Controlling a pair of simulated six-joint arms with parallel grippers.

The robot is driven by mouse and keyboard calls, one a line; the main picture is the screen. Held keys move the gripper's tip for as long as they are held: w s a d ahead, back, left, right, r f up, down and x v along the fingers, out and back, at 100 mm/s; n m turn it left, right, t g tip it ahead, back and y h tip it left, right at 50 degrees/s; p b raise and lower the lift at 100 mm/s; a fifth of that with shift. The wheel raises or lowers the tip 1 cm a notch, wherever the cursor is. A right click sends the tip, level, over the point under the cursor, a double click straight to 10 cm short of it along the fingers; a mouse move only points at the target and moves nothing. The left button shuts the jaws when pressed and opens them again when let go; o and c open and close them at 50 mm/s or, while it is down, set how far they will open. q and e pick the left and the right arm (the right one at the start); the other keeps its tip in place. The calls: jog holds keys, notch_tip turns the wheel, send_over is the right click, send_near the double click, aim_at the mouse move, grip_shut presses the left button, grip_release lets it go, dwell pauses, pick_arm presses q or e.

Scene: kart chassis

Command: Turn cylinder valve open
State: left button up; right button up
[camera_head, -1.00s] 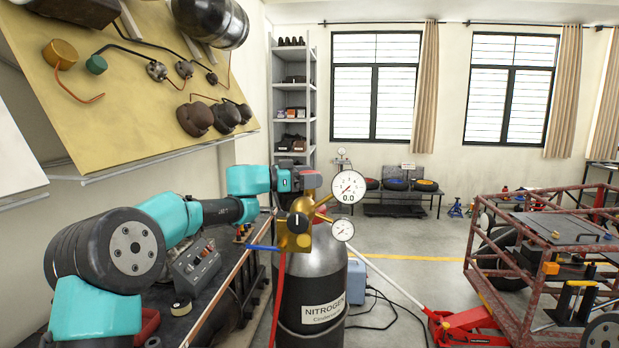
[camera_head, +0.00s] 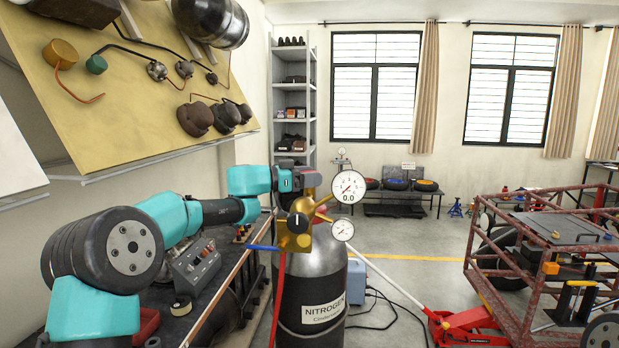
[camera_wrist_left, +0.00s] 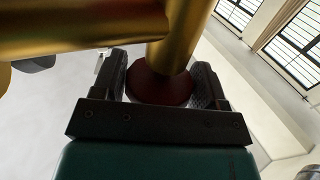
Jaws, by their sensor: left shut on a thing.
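The black and silver nitrogen cylinder (camera_head: 312,285) stands upright beside the bench. A brass regulator (camera_head: 295,241) with a black knob and two white round gauges is at its top; the larger gauge (camera_head: 348,187) reads 0.0. My left gripper (camera_head: 312,181) is at the top of the cylinder, above the regulator. In the left wrist view, its two dark fingers (camera_wrist_left: 163,88) are shut on the dark red valve knob (camera_wrist_left: 160,85), one on each side. A brass stem (camera_wrist_left: 180,40) runs from the knob. The gripper and brass fittings hide the knob in the head view. My right gripper is out of view.
A workbench (camera_head: 232,265) with a switch box stands left of the cylinder. A red hose hangs in front. A red floor jack (camera_head: 470,325) and a red-brown kart frame (camera_head: 545,285) stand to the right. Cables lie on the floor between.

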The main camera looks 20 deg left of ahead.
pick_arm(q)
jog(key=shift+r+n+t+y, duration=0.2)
jog(key=shift+n+t+y, duration=1.45)
jog(key=shift+t, duration=0.45)
jog(key=shift+n+t+y, duration=0.3)
jog(key=shift+n+y, duration=0.15)
jog(key=shift+y, duration=0.1)
jog(key=shift+f, duration=0.1)
jog(key=o, duration=0.9)
jog(key=shift+f, duration=0.1)
jog(key=shift+m+g+h, duration=0.4)
jog(key=shift+h, duration=0.1)
